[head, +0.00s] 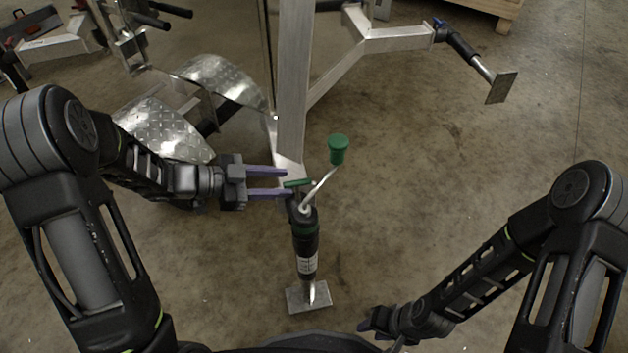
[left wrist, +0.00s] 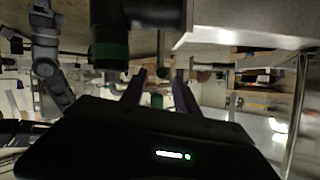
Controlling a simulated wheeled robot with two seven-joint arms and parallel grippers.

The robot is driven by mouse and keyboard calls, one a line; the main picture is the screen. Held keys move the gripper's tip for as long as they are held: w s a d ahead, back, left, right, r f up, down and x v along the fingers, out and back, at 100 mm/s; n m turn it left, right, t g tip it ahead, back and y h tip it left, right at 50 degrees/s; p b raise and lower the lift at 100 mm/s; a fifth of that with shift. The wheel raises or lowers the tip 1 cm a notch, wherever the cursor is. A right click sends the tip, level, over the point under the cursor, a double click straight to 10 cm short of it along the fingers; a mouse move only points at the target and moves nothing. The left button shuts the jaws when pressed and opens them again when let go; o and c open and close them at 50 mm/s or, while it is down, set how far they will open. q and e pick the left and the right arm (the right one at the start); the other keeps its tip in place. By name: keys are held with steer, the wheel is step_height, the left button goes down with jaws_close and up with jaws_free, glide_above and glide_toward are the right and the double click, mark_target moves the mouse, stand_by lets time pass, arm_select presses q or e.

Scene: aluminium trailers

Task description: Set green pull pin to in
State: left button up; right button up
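The green pull pin (head: 298,183) shows in the head view as a short green bar beside the top of the black trailer jack (head: 305,245), near the trailer's aluminium frame. My left gripper (head: 289,182) comes in from the left with its two purple fingers apart, their tips at the pin's left end. I cannot tell whether they touch it. In the left wrist view the fingers (left wrist: 159,88) are also spread, and the jack's dark body with a green band (left wrist: 110,50) is close by. My right gripper (head: 368,325) is low at the front, partly seen, away from the pin.
A crank handle with a green knob (head: 338,149) rises from the jack top, close right of the pin. The aluminium post (head: 293,80) stands just behind. Diamond-plate fenders (head: 165,130) lie behind my left arm. The floor to the right is clear.

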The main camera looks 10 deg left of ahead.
mark_target(300, 184)
arm_select(q)
steer(key=b+x, duration=0.2)
steer(key=x, duration=0.5)
steer(key=shift+f+b, duration=0.15)
steer(key=shift+b, duration=0.25)
steer(key=shift+w+d, duration=0.15)
steer(key=shift+d, duration=0.2)
steer(key=shift+c, duration=0.3)
jaws_close()
stand_by(0.5)
